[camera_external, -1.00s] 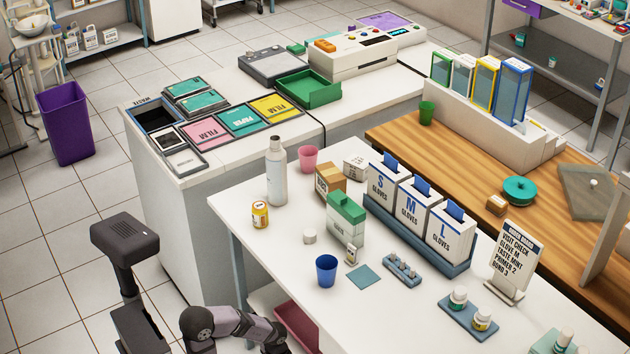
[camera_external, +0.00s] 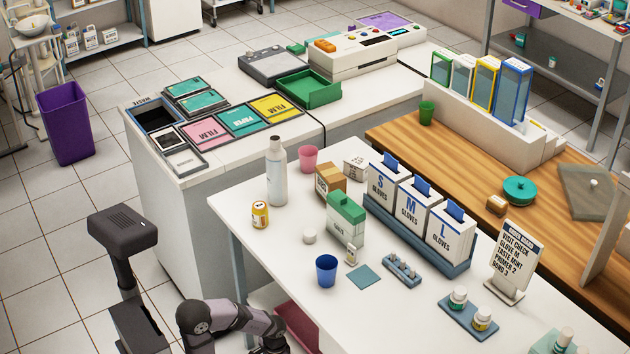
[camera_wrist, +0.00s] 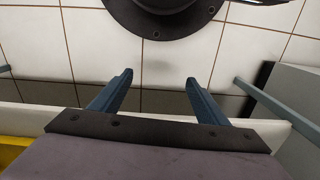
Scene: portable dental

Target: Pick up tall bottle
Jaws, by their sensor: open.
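The tall bottle (camera_external: 276,176) is pale grey with a dark cap. It stands upright at the far left corner of the white table in the external view. My gripper (camera_wrist: 158,84) is open and empty in the wrist view, its two blue-grey fingers apart over the tiled floor. In the external view my arm is low at the bottom left, below the table's front left edge, well apart from the bottle. The gripper's fingers are not clear there. The bottle does not show in the wrist view.
Near the bottle on the white table (camera_external: 262,278) stand a yellow jar (camera_external: 260,215), a pink cup (camera_external: 308,158), a brown box (camera_external: 329,180) and a green-and-white carton (camera_external: 345,220). A blue cup (camera_external: 326,271) stands near the front edge. A cabinet (camera_external: 186,222) rises behind the bottle.

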